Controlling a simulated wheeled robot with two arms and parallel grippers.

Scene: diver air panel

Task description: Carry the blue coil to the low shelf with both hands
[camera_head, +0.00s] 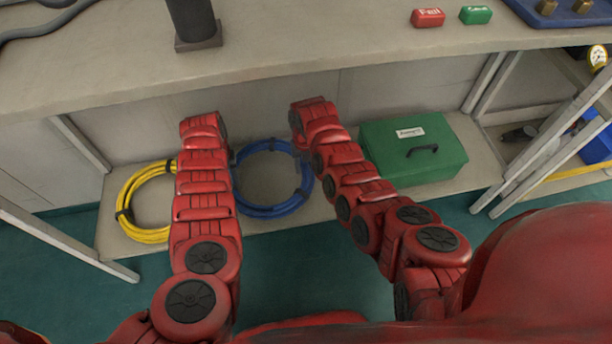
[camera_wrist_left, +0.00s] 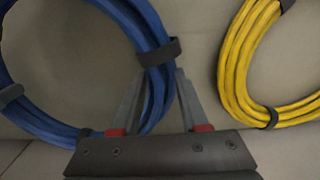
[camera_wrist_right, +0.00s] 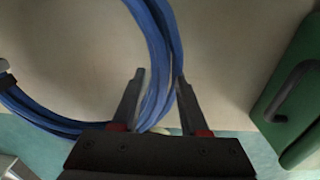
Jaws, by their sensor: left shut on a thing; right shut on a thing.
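The blue coil (camera_head: 270,211) is a ring of hose with dark ties, over the low shelf (camera_head: 268,180). I cannot tell whether it touches the shelf. In the left wrist view, my left gripper (camera_wrist_left: 155,85) is shut on the blue coil (camera_wrist_left: 148,38), at the side near the yellow coil and just below a dark tie. In the right wrist view, my right gripper (camera_wrist_right: 159,85) is shut on the opposite side of the coil (camera_wrist_right: 158,45), towards the green box. In the head view, my red arms hide most of both grippers.
A yellow coil (camera_head: 145,235) lies left of the blue one on the shelf. A green box (camera_head: 430,165) with a dark handle stands to the right. The bench top (camera_head: 330,40) overhangs the shelf from behind. Metal legs (camera_head: 560,130) stand at the right.

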